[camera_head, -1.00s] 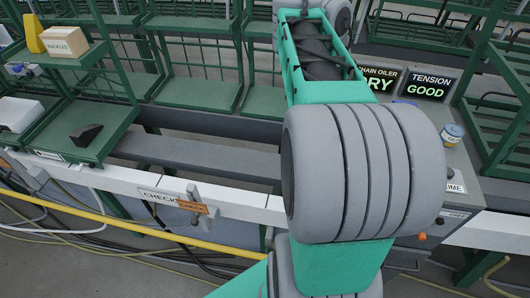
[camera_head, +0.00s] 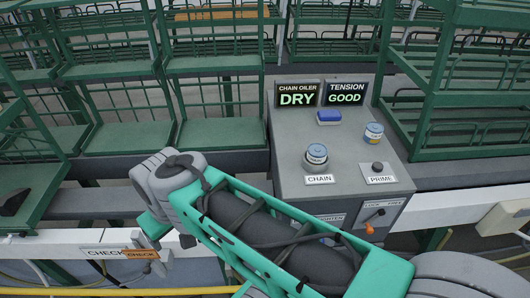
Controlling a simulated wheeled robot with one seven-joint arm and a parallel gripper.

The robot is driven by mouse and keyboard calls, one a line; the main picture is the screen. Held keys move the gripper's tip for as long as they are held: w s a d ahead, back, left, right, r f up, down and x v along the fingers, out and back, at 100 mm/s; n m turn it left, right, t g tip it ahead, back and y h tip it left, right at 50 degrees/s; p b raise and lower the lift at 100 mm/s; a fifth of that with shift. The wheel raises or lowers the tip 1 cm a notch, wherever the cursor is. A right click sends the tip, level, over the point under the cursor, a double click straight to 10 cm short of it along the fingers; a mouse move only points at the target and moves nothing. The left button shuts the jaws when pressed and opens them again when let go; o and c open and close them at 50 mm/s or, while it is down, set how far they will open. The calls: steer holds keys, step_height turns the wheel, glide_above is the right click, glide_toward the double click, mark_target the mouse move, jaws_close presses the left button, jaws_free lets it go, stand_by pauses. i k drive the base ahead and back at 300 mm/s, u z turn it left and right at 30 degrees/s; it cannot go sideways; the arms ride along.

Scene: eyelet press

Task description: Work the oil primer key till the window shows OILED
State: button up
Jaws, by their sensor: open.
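The chain oiler window (camera_head: 298,97) on the back of the grey console shows DRY in green letters. The oil primer key (camera_head: 377,166) is a small dark round knob behind the PRIME label (camera_head: 380,180), on the right of the console top. Nothing touches it. My arm crosses the lower middle of the view, in front of the console, with its wrist end left of it. My gripper's fingers cannot be seen; the wrist and arm hide that area.
Beside the DRY window, the TENSION window (camera_head: 346,94) shows GOOD. A knob (camera_head: 316,155) labelled CHAIN, a blue block (camera_head: 328,117) and a blue-and-white can (camera_head: 373,133) are on the console top (camera_head: 345,150). An orange-tipped lever (camera_head: 370,229) is on its front. Green racks stand behind.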

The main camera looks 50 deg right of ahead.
mark_target(377, 167)
steer(key=k, duration=0.4)
steer(key=u, duration=1.65)
steer(key=i, duration=0.65)
steer(key=z, duration=4.3)
steer(key=i, duration=0.5)
steer(key=z, duration=0.15)
